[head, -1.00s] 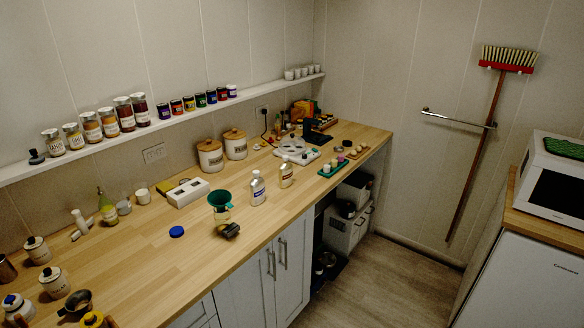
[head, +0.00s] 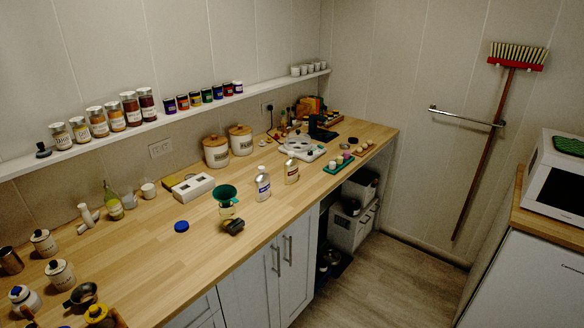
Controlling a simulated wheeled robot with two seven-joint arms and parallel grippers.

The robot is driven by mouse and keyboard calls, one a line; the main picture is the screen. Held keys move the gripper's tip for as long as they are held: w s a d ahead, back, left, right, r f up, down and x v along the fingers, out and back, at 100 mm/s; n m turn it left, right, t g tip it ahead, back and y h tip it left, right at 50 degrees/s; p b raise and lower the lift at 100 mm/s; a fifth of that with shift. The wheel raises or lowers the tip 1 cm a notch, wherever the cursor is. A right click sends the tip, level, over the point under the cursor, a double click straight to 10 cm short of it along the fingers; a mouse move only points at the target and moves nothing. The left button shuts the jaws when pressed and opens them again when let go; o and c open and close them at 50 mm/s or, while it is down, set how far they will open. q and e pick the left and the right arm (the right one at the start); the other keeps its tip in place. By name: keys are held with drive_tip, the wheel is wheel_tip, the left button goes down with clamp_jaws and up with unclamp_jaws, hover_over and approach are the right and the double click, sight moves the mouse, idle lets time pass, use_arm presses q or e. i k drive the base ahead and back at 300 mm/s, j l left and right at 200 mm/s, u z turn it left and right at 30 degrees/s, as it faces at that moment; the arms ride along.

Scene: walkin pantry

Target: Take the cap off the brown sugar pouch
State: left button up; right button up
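Two silvery upright pouch-like containers stand on the wooden counter in the head view. The rear one has a brownish label (head: 291,171) and may be the brown sugar pouch, but I cannot read its print. The nearer one has a blue-marked label (head: 263,185). Each has a small top that looks like a cap; details are too small to tell. Neither of my grippers is in view, and nothing touches the two containers.
The wooden counter (head: 150,255) also holds a green funnel (head: 224,192), a blue lid (head: 182,226), a dark object (head: 234,226), a white box (head: 193,187) and two lidded canisters (head: 216,152). Jars line the wall shelf (head: 85,146). The floor (head: 400,280) at right is clear.

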sight(291, 165)
drive_tip(key=i+l+u, duration=0.25)
drive_tip(key=i+l, duration=0.5)
drive_tip(key=i, duration=0.15)
